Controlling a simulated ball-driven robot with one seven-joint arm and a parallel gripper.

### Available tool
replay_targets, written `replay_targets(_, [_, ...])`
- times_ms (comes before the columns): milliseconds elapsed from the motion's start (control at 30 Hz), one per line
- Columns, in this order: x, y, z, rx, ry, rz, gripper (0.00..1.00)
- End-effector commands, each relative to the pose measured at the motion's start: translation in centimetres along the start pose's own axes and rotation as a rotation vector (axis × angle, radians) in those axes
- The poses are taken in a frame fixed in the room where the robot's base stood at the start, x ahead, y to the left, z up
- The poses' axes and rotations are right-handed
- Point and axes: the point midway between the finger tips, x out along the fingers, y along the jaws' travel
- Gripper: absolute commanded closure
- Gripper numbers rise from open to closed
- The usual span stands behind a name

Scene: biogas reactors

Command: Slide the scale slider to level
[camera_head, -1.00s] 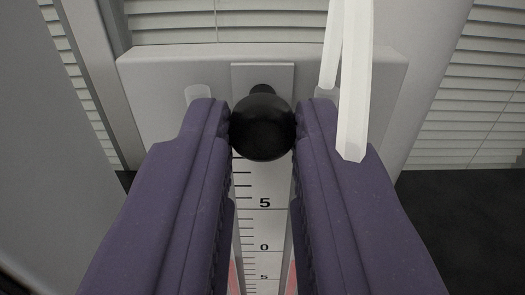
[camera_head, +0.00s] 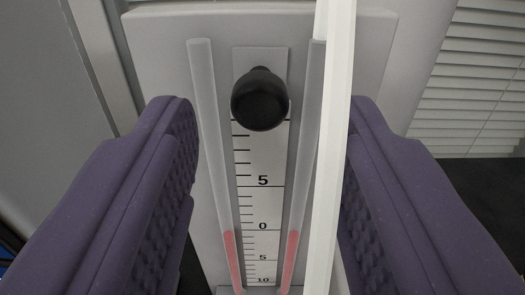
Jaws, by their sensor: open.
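The scale slider has a round black knob (camera_head: 260,98) and a light scale strip (camera_head: 259,205) with ticks and the numbers 5, 0, 5 and 10. It sits on a pale grey panel (camera_head: 160,60). Two clear tubes flank the strip, the left tube (camera_head: 205,120) and the right tube (camera_head: 307,140). Red liquid (camera_head: 230,255) stands in both tubes, its top near the 0 mark. My gripper (camera_head: 268,125) is open, with its purple padded fingers wide apart on either side of the scale. Neither finger touches the knob.
A white translucent hose (camera_head: 336,150) runs down in front of the right tube, close to my right finger. Slatted blinds (camera_head: 475,80) and a dark floor lie at the right. A grey surface (camera_head: 60,110) stands at the left.

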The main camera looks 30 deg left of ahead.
Motion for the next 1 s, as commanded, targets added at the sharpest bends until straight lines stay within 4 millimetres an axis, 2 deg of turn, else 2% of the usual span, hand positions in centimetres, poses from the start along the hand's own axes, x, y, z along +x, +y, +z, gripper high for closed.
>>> replay_targets(200, [-4.2,0.1,-0.2,0.001,-0.002,0.002,0.53])
replay_targets(333, [-5.7,0.0,-0.1,0.001,-0.001,0.001,0.53])
replay_targets(833, [-6.2,0.1,-0.1,-0.003,-0.001,0.003,0.53])
replay_targets(933, [-5.9,0.9,-1.8,-0.044,-0.025,0.046,0.53])
replay_targets(967, [-5.8,1.5,-2.9,-0.066,-0.039,0.072,0.53])
replay_targets(1000, [-5.9,2.4,-4.8,-0.100,-0.061,0.120,0.53])
